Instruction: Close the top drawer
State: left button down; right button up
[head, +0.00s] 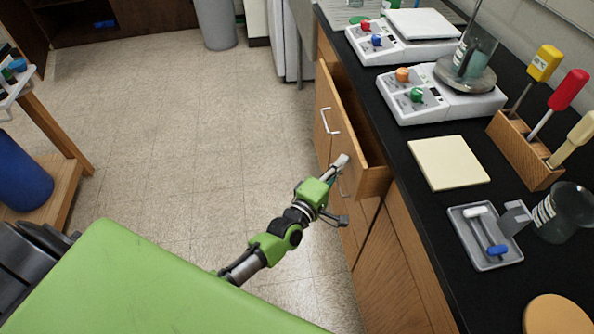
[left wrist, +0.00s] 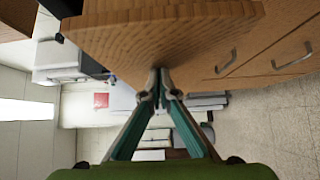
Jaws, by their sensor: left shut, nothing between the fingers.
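The top drawer (head: 374,183) is a light wooden drawer under the black counter. It stands open, pulled out toward the floor, with a pale handle (head: 328,121) on its front and its inside partly visible. My left gripper (head: 341,161) is shut and empty at the near end of the drawer front. In the left wrist view, the shut fingertips (left wrist: 159,82) are at the lower edge of a wooden panel (left wrist: 165,35), which looks like the drawer. I cannot tell whether they touch it. My right gripper is not in view.
The black counter (head: 398,120) holds two white hot plates or stirrers (head: 440,98), a cream pad (head: 448,162), a grey tray (head: 484,262) and a wooden rack (head: 522,150). Wooden cabinet doors (head: 390,265) lie below. The tiled floor (head: 200,130) left of the drawer is clear.

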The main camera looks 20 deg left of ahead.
aim_at(352, 167)
pick_arm(q)
jog(key=w+d, duration=0.1)
jog(key=w+d+b, duration=0.1)
jog(key=d, duration=0.1)
jog(key=shift+w+d+f, duration=0.1)
jog(key=shift+w+d, duration=0.1)
jog(key=shift+d, duration=0.05)
jog(key=w+d, duration=0.1)
jog(key=d, duration=0.1)
jog(key=shift+w+d+b, duration=0.3)
jog(key=shift+w+b, duration=0.05)
jog(key=shift+w, duration=0.05)
jog(key=shift+w+d, duration=0.2)
jog(key=shift+d, duration=0.1)
jog(key=shift+d+r, duration=0.15)
jog(key=shift+r, duration=0.15)
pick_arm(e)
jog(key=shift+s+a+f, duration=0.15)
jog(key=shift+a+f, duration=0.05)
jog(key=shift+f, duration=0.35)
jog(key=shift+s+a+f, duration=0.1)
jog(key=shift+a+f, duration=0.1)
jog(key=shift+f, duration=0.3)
pick_arm(q)
jog(key=shift+d, duration=0.1)
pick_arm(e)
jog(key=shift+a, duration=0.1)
